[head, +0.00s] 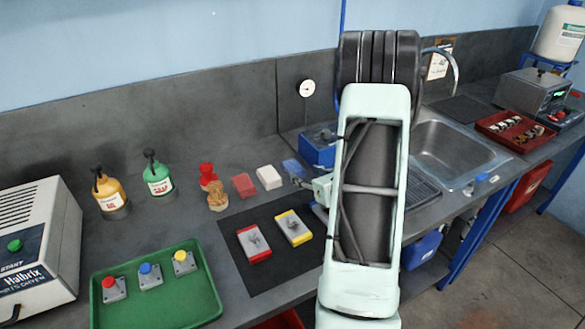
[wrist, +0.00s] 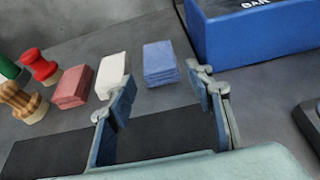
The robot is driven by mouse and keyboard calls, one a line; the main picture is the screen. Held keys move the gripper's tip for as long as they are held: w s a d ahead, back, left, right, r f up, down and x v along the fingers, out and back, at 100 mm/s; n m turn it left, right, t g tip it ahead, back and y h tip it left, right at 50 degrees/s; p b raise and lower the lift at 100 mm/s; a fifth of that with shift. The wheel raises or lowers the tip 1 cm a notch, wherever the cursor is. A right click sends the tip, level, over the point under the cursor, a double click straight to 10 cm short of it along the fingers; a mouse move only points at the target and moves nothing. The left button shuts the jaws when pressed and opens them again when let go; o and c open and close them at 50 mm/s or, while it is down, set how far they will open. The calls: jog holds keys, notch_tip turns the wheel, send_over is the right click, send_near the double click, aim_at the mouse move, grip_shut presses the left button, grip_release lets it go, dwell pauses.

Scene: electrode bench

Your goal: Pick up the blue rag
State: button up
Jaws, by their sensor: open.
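The blue rag (wrist: 160,62) is a folded stack lying flat on the grey bench. In the wrist view it sits just beyond my gripper (wrist: 162,93), in line with the gap between the fingers. The gripper is open and empty, and its fingers are apart from the rag. In the head view the blue rag (head: 291,166) shows just left of the blue box. My gripper (head: 299,182) is low over the bench there, partly hidden by my arm.
A white folded rag (wrist: 112,73) and a red one (wrist: 72,87) lie left of the blue rag. A blue box (wrist: 255,32) stands close on its right. Red and wooden knobbed items are farther left.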

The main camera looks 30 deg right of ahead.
aim_at(297, 170)
jog(key=shift+p+x, duration=0.8)
jog(key=shift+x, duration=3.2)
jog(key=shift+f, duration=0.1)
jog(key=c, duration=0.8)
